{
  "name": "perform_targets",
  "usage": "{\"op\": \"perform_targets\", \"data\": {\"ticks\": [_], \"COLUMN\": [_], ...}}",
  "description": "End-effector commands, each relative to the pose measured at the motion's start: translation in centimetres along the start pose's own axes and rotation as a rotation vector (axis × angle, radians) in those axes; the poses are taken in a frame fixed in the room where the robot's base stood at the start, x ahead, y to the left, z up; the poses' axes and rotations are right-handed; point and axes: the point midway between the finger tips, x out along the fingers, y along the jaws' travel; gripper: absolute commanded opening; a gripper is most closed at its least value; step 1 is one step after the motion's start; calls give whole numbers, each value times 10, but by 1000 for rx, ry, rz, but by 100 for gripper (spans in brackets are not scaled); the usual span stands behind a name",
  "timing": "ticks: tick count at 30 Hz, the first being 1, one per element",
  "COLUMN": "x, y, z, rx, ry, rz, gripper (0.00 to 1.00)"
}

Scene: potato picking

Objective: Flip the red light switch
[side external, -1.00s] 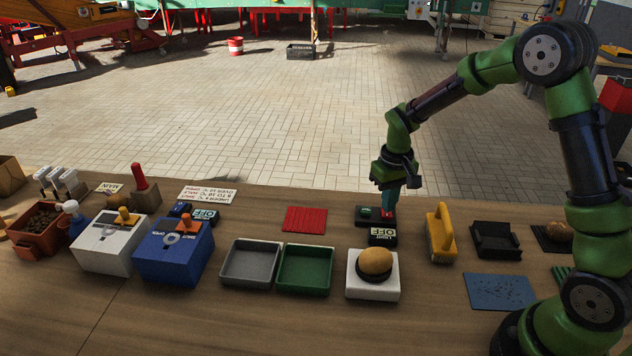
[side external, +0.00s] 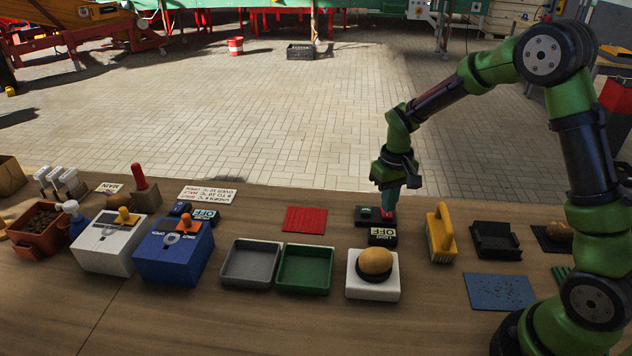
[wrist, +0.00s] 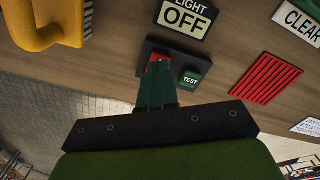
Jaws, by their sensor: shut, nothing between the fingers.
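The red light switch (side external: 388,214) sits on a black base plate (side external: 362,222) on the table, beside a green test button (side external: 366,211). A sign (side external: 382,236) reading LIGHT OFF lies in front of it; it shows also in the wrist view (wrist: 185,17). My gripper (side external: 388,208) is shut and points down, its fingertips at the red switch. In the wrist view the closed fingers (wrist: 158,72) cover much of the red switch (wrist: 153,66). The TEST button (wrist: 191,77) is just to its right. The switch's exact tilt is hidden.
A yellow brush (side external: 440,235) stands right of the switch. A white stand with a potato (side external: 375,262) is in front of it. A red ribbed mat (side external: 305,220) lies to the left, with grey and green trays (side external: 304,291) nearer the camera.

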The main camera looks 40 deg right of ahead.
Motion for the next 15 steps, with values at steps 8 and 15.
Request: {"op": "perform_targets", "data": {"ticks": [8,15], "x": [1,4], "y": [0,0], "z": [0,0], "rx": [0,0], "ry": [0,-1], "rz": [0,0], "gripper": [0,0]}}
